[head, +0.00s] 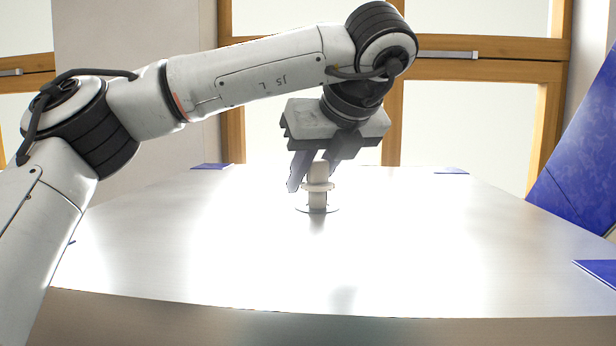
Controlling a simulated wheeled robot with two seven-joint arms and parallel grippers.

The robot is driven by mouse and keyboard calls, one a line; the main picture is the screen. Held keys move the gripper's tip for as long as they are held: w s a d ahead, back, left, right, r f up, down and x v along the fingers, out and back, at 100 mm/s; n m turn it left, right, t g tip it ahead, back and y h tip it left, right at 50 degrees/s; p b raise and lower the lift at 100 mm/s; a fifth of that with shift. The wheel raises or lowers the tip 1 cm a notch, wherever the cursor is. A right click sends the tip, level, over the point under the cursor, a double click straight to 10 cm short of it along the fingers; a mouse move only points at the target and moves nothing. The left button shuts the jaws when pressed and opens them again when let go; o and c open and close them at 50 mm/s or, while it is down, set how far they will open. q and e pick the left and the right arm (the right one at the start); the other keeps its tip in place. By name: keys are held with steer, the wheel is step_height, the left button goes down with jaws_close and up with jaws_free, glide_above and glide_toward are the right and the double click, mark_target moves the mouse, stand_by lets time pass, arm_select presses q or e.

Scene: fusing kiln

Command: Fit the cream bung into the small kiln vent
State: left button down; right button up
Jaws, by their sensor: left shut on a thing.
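The cream bung (318,186) stands upright, with a wide flange around its middle and a narrower stem below. Its lower end is at a small round vent (334,209) with a thin rim, in the top of the metal kiln surface. I cannot tell how far the stem is inside the vent. My left gripper (318,172) is tilted and shut on the upper part of the bung, above the flange. My right gripper is not in view.
The broad metal top (440,260) is bright with glare and mostly clear. A blue panel (585,150) stands tilted at the right. A blue plate (598,270) lies at the right edge. Windows with wooden frames (480,48) are behind.

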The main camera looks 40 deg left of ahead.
arm_select(q)
steer(key=shift+f+b, duration=0.3)
steer(key=shift+f, duration=0.1)
steer(key=c, duration=1.4)
jaws_free()
